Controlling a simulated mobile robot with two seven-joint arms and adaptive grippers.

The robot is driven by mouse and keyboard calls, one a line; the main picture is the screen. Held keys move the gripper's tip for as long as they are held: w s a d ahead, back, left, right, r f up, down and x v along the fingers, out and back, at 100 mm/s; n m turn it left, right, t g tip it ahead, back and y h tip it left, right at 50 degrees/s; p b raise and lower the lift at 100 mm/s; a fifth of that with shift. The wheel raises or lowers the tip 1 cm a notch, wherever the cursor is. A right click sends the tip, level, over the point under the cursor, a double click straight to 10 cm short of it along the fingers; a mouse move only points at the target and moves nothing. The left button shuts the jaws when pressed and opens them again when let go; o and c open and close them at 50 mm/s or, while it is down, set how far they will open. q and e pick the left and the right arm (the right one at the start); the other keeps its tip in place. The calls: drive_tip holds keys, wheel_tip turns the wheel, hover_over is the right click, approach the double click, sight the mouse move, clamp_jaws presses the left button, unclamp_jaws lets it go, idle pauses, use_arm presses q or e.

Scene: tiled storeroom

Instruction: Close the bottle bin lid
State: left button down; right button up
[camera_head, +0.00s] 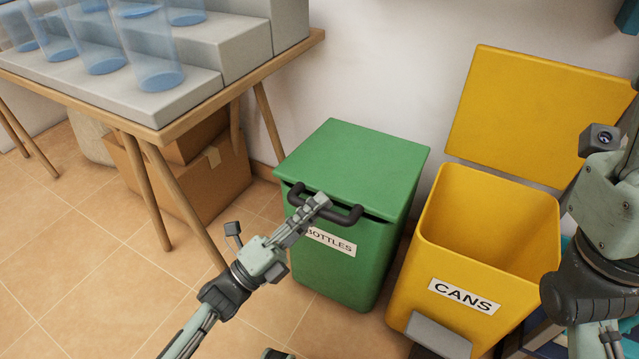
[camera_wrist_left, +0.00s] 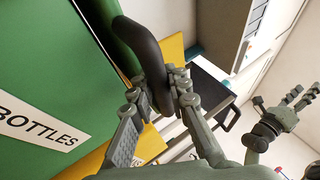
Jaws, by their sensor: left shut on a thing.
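The green bottle bin (camera_head: 342,262) stands in the middle of the head view with a "BOTTLES" label on its front. Its green lid (camera_head: 355,155) lies nearly flat over the top, with a dark gap under its front edge. A black bar handle (camera_head: 342,214) sticks out from the lid's front. My left gripper (camera_head: 318,203) is shut on this handle. In the left wrist view the handle (camera_wrist_left: 143,55) runs between the fingers. My right gripper (camera_wrist_left: 286,99) shows in the left wrist view, its fingers spread and empty.
A yellow cans bin (camera_head: 455,245) with its lid (camera_head: 530,105) raised stands just right of the green bin. A wooden table (camera_head: 160,134) with grey steps and clear blue-tinted cups is at the left. Cardboard boxes (camera_head: 205,180) sit under it. Tiled floor is clear at front left.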

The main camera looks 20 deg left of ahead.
use_arm(q)
drive_tip(key=shift+s+f+m+h, duration=0.2)
drive_tip(key=shift+f+m+h, duration=0.15)
drive_tip(key=shift+f, duration=0.65)
drive_tip(key=c, duration=1.9)
unclamp_jaws()
drive_tip(key=shift+o, duration=0.9)
drive_tip(key=v, duration=1.2)
